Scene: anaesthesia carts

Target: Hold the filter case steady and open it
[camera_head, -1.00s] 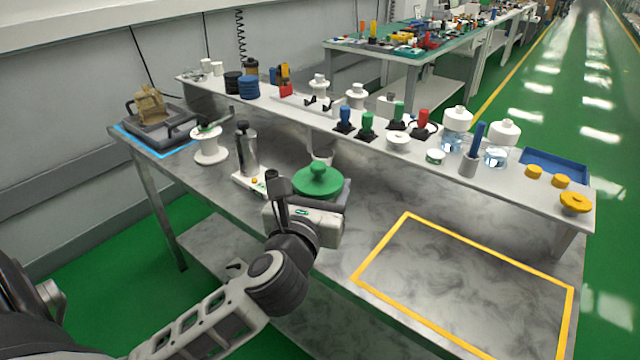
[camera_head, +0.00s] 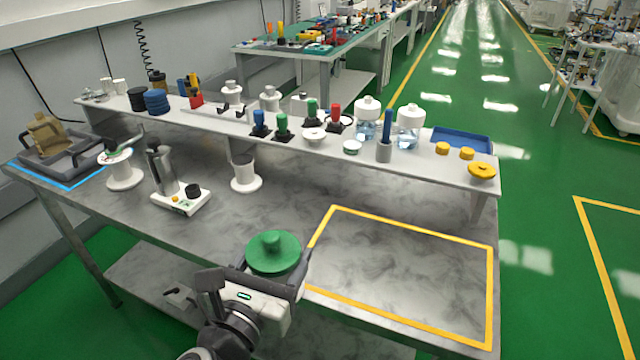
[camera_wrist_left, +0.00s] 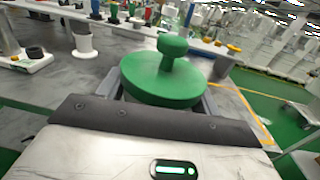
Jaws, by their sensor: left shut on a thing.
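The filter case shows as a round green lid with a central knob (camera_head: 273,252). It sits between the fingers of my left gripper (camera_head: 270,274), near the front edge of the bench, just left of the yellow-outlined area. In the left wrist view the green lid (camera_wrist_left: 163,78) is upright, knob up, with a grey finger on each side. My left gripper is shut on it. The body below the lid is hidden by the lid and gripper. I cannot tell whether it touches the bench. My right gripper is not in view.
The yellow-outlined area (camera_head: 405,270) on the bench is empty. A raised shelf (camera_head: 300,140) with bottles and small parts runs along the back.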

